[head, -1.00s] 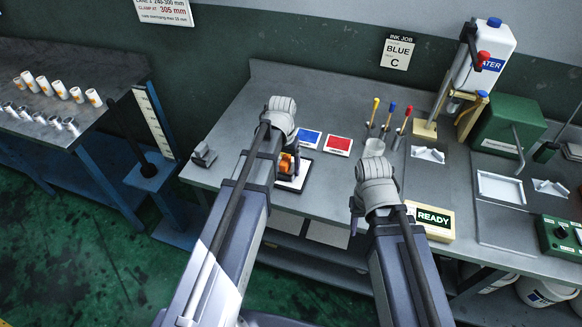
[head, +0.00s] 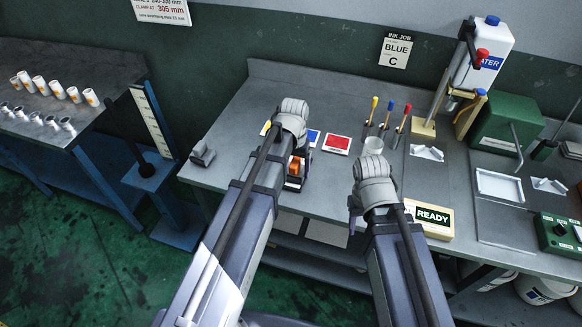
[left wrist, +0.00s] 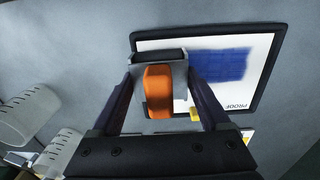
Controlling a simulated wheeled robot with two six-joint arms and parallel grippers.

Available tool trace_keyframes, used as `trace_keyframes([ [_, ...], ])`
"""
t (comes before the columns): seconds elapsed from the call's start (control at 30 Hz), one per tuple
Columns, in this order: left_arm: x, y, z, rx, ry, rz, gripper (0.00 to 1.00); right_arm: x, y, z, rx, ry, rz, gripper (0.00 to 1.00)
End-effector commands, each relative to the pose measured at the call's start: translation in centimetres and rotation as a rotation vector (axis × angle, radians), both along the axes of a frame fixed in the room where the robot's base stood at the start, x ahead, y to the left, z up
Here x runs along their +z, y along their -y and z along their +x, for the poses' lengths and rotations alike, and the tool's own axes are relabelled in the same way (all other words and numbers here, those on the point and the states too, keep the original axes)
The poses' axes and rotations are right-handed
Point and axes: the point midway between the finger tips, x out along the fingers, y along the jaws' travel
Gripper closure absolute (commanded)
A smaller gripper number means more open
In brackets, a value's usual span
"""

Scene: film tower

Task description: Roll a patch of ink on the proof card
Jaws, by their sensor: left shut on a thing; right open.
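My left gripper (left wrist: 160,98) is shut on a roller with an orange handle (left wrist: 159,90) and a grey frame. The roller also shows in the head view (head: 297,167), partly hidden by my left arm. In the left wrist view the roller is over the left part of the dark-framed white proof card (left wrist: 263,88). I cannot tell whether it touches the card. A blue ink patch (left wrist: 220,65) lies on the card, right of the roller. My right gripper (head: 354,218) is open above the bench's front edge, left of the READY sign; its fingers are mostly hidden.
A blue ink square (head: 314,137) and a red one (head: 336,144) lie behind the roller; a yellow bit shows beside my left arm. A clear cup (head: 373,146) and colour-topped tools stand to the right. A note (head: 396,52) on the wall reads BLUE C. The bench's left part is mostly clear.

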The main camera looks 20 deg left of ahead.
Motion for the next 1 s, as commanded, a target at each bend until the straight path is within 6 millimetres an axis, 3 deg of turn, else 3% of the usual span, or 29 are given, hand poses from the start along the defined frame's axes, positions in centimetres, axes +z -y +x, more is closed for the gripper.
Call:
trace_keyframes([
  [0.27, 0.3, 0.7, -0.1, -0.006, -0.002, -0.015, 0.91, 0.3, 0.0, 0.0, 0.000, 0.000, 0.000, 0.50],
  [0.83, 5.7, 0.4, -0.1, -0.004, -0.001, -0.009, 0.91, 5.7, 0.0, 0.0, 0.000, 0.000, 0.000, 0.50],
  [1.0, 6.1, 0.3, -0.1, -0.003, -0.001, -0.009, 0.91, 6.1, 0.0, 0.0, 0.000, 0.000, 0.000, 0.50],
])
